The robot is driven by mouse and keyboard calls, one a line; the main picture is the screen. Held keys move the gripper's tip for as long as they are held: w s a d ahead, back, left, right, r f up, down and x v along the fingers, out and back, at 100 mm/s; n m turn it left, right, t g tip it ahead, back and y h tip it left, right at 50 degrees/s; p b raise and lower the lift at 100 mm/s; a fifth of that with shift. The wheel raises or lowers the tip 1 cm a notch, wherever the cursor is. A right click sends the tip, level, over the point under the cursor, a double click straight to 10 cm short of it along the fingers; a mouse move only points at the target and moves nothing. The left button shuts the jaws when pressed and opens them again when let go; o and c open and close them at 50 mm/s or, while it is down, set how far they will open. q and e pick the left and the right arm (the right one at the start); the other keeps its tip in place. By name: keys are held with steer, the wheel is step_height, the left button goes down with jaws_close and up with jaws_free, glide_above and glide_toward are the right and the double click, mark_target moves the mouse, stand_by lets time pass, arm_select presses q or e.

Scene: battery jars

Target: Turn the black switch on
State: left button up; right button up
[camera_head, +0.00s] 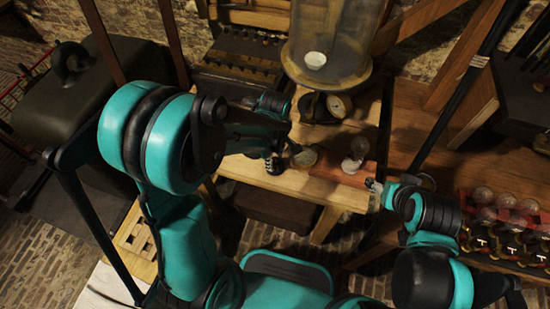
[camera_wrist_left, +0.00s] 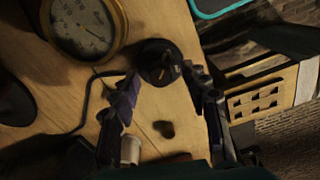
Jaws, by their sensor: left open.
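The black switch (camera_wrist_left: 158,62) is a round black knob with a small brass-coloured bar on its face, standing on the wooden table (camera_head: 330,190). In the left wrist view it lies just beyond and between the fingertips of my left gripper (camera_wrist_left: 160,82). The fingers are apart, with nothing held. In the head view my left gripper (camera_head: 274,158) is over the table's front left part, and I cannot make out the switch for certain there. My right gripper (camera_head: 374,186) is at the table's right edge, too small to tell its jaws.
A round gauge (camera_wrist_left: 85,27) with a cable stands beside the switch; it shows in the head view (camera_head: 338,106) too. A large glass jar (camera_head: 330,45) stands behind. Glass bulbs (camera_head: 354,155) are on the table. A rack of jars (camera_head: 505,220) is at right.

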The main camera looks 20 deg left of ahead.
arm_select(q)
jaws_close()
steer(key=shift+m, duration=0.4)
steer(key=m, duration=0.3)
steer(key=shift+m, duration=0.4)
steer(key=m, duration=0.4)
steer(key=shift+m+b, duration=0.3)
steer(key=shift+b, duration=0.1)
steer(key=m, duration=0.4)
steer(key=shift+m, duration=2.5)
